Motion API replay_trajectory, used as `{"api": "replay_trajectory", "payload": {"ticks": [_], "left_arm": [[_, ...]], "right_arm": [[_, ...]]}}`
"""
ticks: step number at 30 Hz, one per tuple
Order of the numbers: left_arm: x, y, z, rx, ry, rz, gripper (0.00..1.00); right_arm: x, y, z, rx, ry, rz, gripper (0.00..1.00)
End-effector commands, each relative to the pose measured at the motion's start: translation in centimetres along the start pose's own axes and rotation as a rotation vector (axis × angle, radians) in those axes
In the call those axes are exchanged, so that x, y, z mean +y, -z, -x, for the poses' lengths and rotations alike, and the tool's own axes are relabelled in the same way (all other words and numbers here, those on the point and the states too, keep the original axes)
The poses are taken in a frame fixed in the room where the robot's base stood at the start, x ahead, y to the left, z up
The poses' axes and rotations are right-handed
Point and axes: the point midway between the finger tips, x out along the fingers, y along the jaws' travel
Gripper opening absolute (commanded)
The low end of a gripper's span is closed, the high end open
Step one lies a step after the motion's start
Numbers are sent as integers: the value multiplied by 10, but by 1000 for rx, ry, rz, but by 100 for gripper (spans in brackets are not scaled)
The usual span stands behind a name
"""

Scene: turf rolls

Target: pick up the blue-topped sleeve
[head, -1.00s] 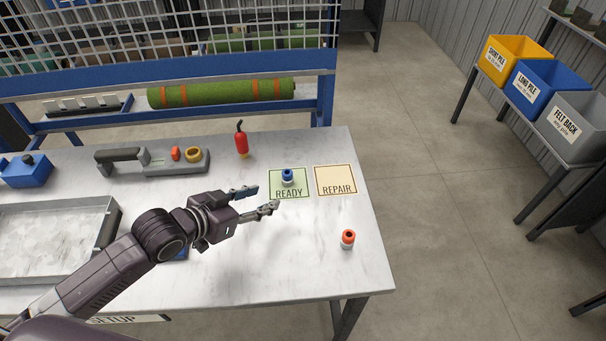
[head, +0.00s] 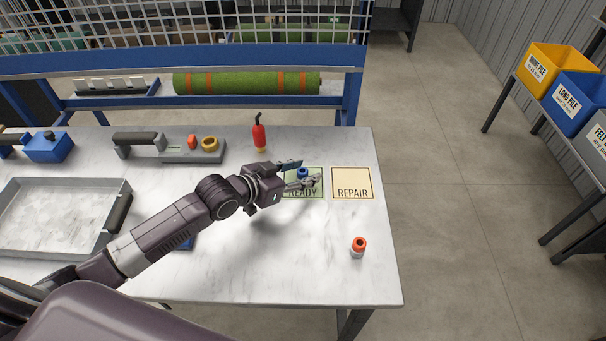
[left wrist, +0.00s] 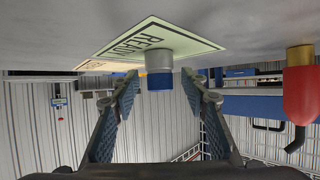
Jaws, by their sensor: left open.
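The blue-topped sleeve (head: 303,173) stands upright on the green READY card (head: 316,192), its lower part hidden by a finger in the head view. My left gripper (head: 307,171) is open and low over the table, with its fingertips around or just short of the sleeve. In the left wrist view, which is upside down, the sleeve's grey body and blue top (left wrist: 159,68) show between the tips of the open fingers (left wrist: 160,88). I see no contact. My right gripper is not in view.
An orange-topped sleeve (head: 358,247) stands nearer the table's front right. The tan REPAIR card (head: 352,183) is bare. A red extinguisher-shaped bottle (head: 259,137) stands behind my gripper, also close in the left wrist view (left wrist: 300,92). A grey tray (head: 122,190) lies left.

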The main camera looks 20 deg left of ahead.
Motion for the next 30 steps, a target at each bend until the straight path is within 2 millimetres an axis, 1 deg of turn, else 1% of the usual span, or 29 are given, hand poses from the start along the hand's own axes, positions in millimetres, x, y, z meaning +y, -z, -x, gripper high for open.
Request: {"api": "replay_trajectory", "payload": {"ticks": [2,6,17,26,30], "left_arm": [[0,0,-1,0,0,0,41],[0,0,0,0,0,0,40],[0,0,0,0,0,0,1],[0,1,0,1,0,-1,0],[0,7,3,3,0,-1,0]], "right_arm": [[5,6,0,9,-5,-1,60],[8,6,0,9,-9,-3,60],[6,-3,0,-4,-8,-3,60],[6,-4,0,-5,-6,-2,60],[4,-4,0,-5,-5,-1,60]]}}
